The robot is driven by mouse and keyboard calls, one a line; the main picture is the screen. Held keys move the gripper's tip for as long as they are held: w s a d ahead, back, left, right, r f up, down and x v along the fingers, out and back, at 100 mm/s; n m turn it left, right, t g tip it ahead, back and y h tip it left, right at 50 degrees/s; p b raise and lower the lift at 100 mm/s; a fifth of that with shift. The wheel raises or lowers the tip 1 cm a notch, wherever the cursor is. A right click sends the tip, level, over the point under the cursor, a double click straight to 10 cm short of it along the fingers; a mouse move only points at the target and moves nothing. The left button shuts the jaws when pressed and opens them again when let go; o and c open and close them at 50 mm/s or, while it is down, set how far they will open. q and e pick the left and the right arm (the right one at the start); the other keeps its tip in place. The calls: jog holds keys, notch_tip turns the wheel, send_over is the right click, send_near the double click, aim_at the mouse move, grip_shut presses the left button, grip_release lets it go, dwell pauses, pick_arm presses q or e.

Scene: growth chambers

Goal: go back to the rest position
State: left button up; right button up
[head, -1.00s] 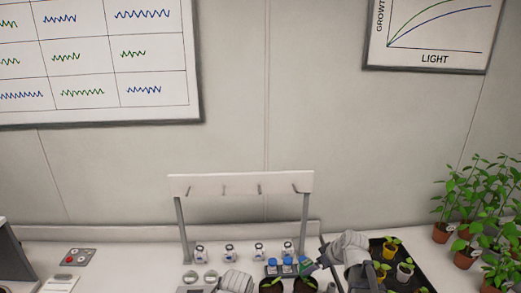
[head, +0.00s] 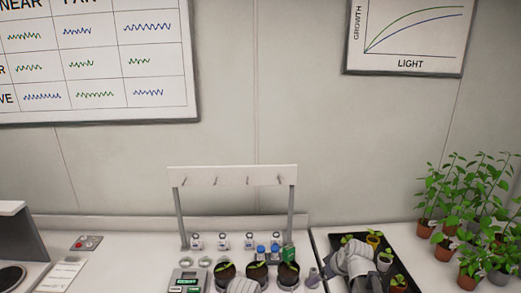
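A white rounded part of my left arm shows at the bottom middle, in front of the potted seedlings (head: 257,272). My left gripper is not visible. White links of my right arm reach over the black tray (head: 322,262) at the lower right.
A white rack (head: 232,172) with hooks stands behind small bottles (head: 222,241), blue-capped bottles (head: 261,251) and a green item (head: 289,253). A meter (head: 187,281) stands left. Tall plants (head: 460,200) crowd the right. The bench's left middle (head: 125,265) is mostly clear.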

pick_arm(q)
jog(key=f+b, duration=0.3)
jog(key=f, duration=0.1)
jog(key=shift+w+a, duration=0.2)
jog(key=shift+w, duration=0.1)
pick_arm(e)
jog(key=s+a+f+m+g+h, duration=0.1)
jog(key=s+a+f+g+h, duration=0.1)
jog(key=s+a, duration=0.5)
jog(key=s+a+f+m+g+h, duration=0.1)
jog(key=s+a+f+g+h, duration=0.1)
jog(key=s+a, duration=0.5)
jog(key=s+f+g, duration=0.1)
jog(key=s+f, duration=0.1)
jog(key=s, duration=0.4)
jog(key=shift+s+f+m+h, duration=0.25)
jog(key=shift+f+m+h, duration=0.05)
jog(key=shift+f, duration=0.05)
dwell(0.5)
